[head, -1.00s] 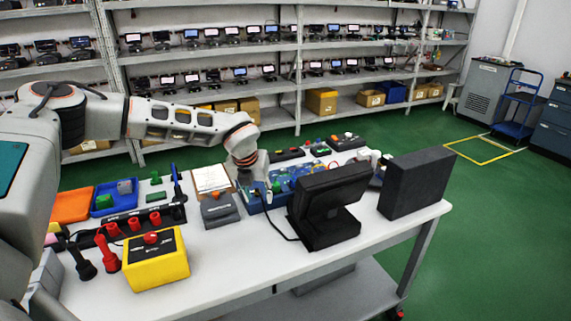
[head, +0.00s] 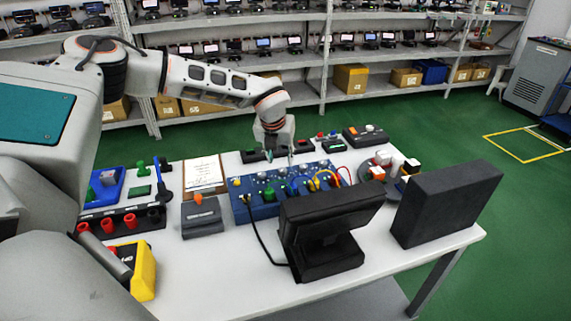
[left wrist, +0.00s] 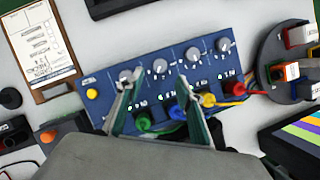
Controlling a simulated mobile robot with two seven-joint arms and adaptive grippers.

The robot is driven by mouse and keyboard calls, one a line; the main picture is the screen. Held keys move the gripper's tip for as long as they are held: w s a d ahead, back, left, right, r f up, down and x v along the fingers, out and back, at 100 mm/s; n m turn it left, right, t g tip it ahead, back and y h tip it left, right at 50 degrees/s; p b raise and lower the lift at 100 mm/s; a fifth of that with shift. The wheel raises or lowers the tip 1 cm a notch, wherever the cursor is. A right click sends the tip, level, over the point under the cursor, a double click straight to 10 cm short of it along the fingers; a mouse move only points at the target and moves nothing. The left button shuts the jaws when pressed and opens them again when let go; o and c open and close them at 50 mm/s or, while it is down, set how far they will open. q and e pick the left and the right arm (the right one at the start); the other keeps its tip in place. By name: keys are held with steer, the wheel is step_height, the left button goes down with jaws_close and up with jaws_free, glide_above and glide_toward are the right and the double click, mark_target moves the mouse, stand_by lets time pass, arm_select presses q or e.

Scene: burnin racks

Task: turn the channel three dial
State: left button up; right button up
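The blue channel panel (head: 240,211) lies on the white table, with a row of several grey dials along its far side. In the left wrist view the panel (left wrist: 108,103) shows the dials and coloured plugs below them. The third dial from the left (left wrist: 193,55) is just beyond the tip of the right-hand finger. The second dial (left wrist: 159,67) shows between the fingers. My left gripper (head: 279,152) points down over the panel's far side; in the wrist view its fingers (left wrist: 160,84) are apart with nothing held. Contact with a dial cannot be told. My right gripper is not visible.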

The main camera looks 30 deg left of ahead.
mark_target(282, 170)
arm_select(q)
steer(key=shift+x, duration=3.05)
jaws_close()
